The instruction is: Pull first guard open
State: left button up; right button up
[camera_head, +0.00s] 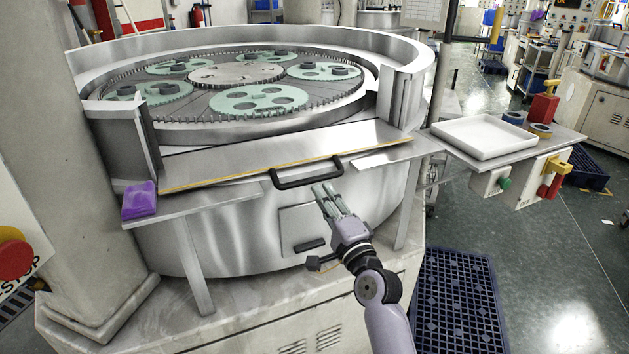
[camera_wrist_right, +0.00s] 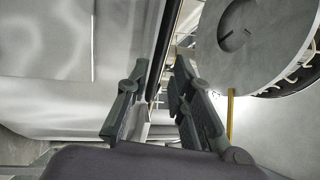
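The guard (camera_head: 300,153) is a flat grey metal panel with a yellow front edge, lying across the front opening of the round lapping machine. A black bar handle (camera_head: 308,178) is fixed at its front edge. My right gripper (camera_head: 325,190) reaches up from below, its fingertips just below the handle's right part; I cannot tell if they touch it. In the right wrist view my right gripper (camera_wrist_right: 160,75) has its fingers apart, with a dark strip beyond them. I cannot tell whether that strip is the handle. My left gripper is not in view.
Toothed green carriers (camera_head: 260,99) sit inside the machine's round rim. A purple block (camera_head: 140,199) lies on the left ledge. A white tray (camera_head: 483,137) stands on the right shelf, near a control box (camera_head: 520,180). A blue grated mat (camera_head: 458,300) lies on the floor.

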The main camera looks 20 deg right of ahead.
jog(key=shift+x, duration=2.75)
jog(key=shift+c, duration=0.2)
grip_shut()
